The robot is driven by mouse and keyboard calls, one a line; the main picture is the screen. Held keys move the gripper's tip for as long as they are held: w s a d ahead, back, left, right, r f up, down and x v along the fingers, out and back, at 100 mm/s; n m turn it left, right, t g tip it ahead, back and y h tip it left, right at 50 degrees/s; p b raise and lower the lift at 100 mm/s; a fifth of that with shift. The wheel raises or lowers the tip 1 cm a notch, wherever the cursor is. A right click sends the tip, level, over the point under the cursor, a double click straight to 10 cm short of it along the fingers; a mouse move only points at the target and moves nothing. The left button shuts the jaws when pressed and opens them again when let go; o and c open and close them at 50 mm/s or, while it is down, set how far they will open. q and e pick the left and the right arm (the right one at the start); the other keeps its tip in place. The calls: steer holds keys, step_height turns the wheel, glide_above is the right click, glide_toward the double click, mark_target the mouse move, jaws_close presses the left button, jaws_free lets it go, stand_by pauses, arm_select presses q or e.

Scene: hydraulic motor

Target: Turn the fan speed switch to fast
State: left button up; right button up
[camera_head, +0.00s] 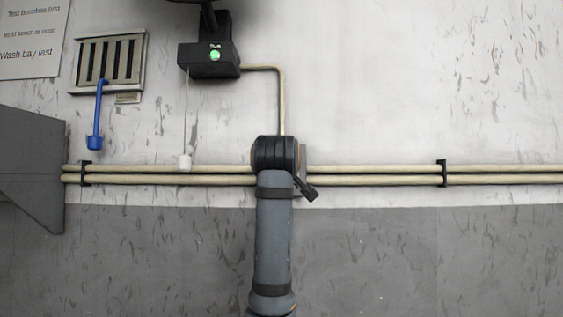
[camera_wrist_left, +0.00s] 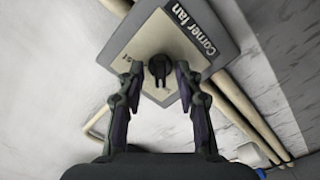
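The fan speed switch is a black knob (camera_wrist_left: 159,69) on a beige dial face (camera_wrist_left: 165,35) set in a grey plate lettered "Corner fan" (camera_wrist_left: 206,33). The plate appears rotated in the left wrist view. Small marks on the dial are too small to read. My left gripper (camera_wrist_left: 157,75) is open, with one finger on each side of the knob and a gap visible on both sides. In the head view my arm and dark wrist cover most of the switch; a narrow grey plate edge (camera_head: 302,156) shows beside it. My right gripper is not in view.
Two cream pipes (camera_head: 370,174) run along the wall behind, held by black clips (camera_head: 443,173). A black unit with a green light (camera_head: 214,55), a white pull cord (camera_head: 185,162), a blue hanging handle (camera_head: 95,142) and a vent (camera_head: 109,61) are left. The right wall is clear.

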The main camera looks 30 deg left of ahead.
arm_select(q)
jaws_close()
steer(key=shift+m, duration=0.3)
steer(key=m+b, duration=0.1)
steer(key=m, duration=1.6)
steer(key=shift+a+f+b, duration=0.1)
steer(key=shift+b, duration=0.2)
steer(key=shift+m, duration=0.4)
